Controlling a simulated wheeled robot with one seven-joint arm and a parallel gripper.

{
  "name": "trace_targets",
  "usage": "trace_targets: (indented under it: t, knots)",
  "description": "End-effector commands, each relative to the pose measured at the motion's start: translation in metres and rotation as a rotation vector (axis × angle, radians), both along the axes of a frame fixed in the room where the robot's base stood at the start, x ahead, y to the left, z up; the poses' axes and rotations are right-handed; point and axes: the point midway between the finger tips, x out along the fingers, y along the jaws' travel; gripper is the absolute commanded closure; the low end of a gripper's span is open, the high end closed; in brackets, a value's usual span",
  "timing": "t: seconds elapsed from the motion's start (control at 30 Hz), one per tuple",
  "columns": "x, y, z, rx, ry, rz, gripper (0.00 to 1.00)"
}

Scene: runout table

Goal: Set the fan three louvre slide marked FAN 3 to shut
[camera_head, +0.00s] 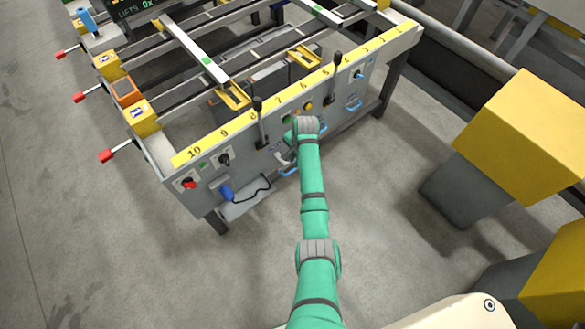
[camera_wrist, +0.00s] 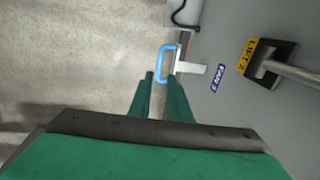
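In the wrist view, a blue loop handle (camera_wrist: 163,64) is fixed to a pale metal slide tab (camera_wrist: 190,68) on the grey panel. A blue label reading FAN 3 (camera_wrist: 217,77) is beside the tab. My gripper (camera_wrist: 161,77) has two green fingers with a gap between them, pointing toward the handle. In the head view, a blue handle (camera_head: 288,171) shows low on the front panel, close to the end of my arm. My wrist hides part of the panel there, and the fingers are not clear.
A LIFT 2 lever (camera_wrist: 285,70) projects from the panel near the slide. More blue handles (camera_head: 353,105) lie along the panel to the right. A blue hand-held device (camera_head: 226,192) with a black cord hangs at left. Yellow-topped blocks (camera_head: 525,130) stand at right. Floor in front is clear.

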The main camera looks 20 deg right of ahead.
Motion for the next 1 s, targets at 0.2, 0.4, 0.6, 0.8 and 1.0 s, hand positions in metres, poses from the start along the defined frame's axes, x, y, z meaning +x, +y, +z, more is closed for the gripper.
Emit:
trace_targets:
  t: [0.2,0.4,0.6,0.8,1.0]
  knots:
    - [0.006,0.002,-0.040,-0.002,0.002,0.000,0.83]
    - [0.012,0.004,-0.068,-0.001,0.000,0.001,0.83]
    - [0.014,0.005,-0.083,-0.002,-0.002,0.001,0.83]
    - [0.015,0.006,-0.087,-0.002,-0.002,0.001,0.83]
    - [0.015,0.006,-0.087,-0.001,-0.003,0.001,0.88]
